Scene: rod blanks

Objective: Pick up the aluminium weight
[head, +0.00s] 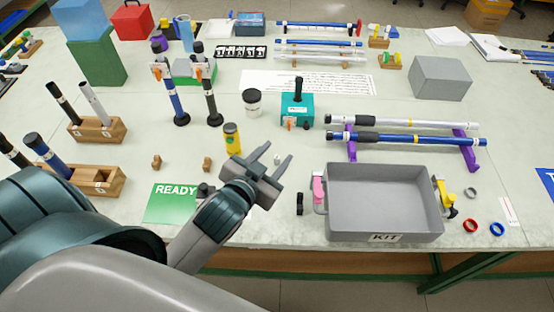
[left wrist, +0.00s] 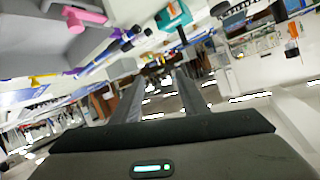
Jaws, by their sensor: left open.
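My left gripper (head: 278,152) is open above the front middle of the table, left of the grey kit tray (head: 383,238). My right gripper is not in view.
Rods lie on a purple rack (head: 471,152) at right. Wooden blocks (head: 97,129) hold upright rods at left. A green READY mat (head: 168,204) lies beside my arm.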

